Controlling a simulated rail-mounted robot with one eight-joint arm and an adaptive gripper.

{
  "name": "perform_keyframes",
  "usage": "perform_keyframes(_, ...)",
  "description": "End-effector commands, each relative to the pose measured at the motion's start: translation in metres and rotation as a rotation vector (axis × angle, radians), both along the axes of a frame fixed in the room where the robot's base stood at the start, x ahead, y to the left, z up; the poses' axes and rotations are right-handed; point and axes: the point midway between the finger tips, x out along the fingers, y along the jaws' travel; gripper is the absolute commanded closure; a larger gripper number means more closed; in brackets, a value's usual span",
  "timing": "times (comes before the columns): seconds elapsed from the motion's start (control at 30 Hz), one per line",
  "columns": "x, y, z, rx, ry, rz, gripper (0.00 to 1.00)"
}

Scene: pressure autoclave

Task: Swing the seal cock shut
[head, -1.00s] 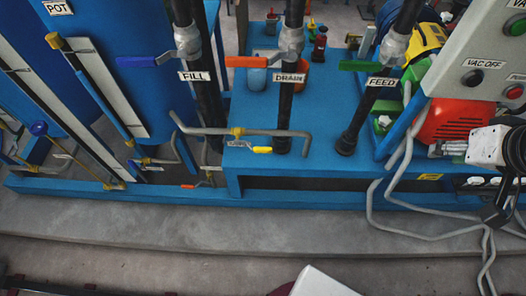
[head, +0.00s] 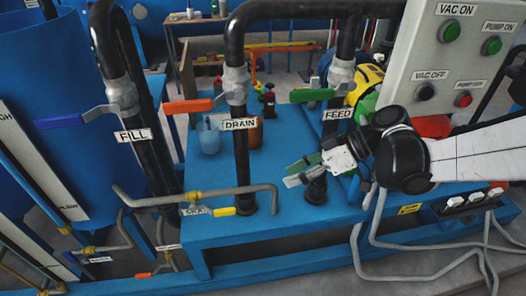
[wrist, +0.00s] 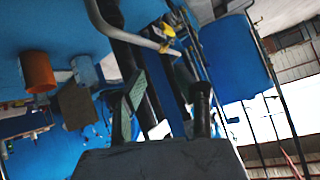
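The seal cock is most likely the small cock with a yellow handle (head: 223,211) below the bent grey pipe (head: 225,191). Its small label (head: 197,211) is hard to read. The handle points right, roughly along the pipe above it. My gripper (head: 288,174) is open and empty, above the blue bench just left of the FEED pipe. It is right of the yellow handle and higher in the picture, apart from it. The wrist view shows my two fingers (wrist: 165,103) spread apart, with a bent grey pipe and small yellow parts (wrist: 168,45) beyond them.
An orange handle (head: 188,106) and blue handle (head: 60,123) stick out left. The control panel (head: 455,60) stands at right. Grey hoses (head: 400,268) hang in front.

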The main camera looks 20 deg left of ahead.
Motion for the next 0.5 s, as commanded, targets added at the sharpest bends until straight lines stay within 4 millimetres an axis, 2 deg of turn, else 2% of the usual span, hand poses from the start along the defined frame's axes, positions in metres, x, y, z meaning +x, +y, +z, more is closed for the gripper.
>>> perform_keyframes(0.03, 0.002, 0.010, -0.019, 0.042, -0.015, 0.058, 0.70)
perform_keyframes(0.2, -0.001, 0.035, -0.052, 0.188, -0.075, 0.235, 0.70)
perform_keyframes(0.33, -0.004, 0.046, -0.069, 0.272, -0.111, 0.324, 0.70)
perform_keyframes(0.5, -0.006, 0.052, -0.077, 0.324, -0.134, 0.374, 0.70)
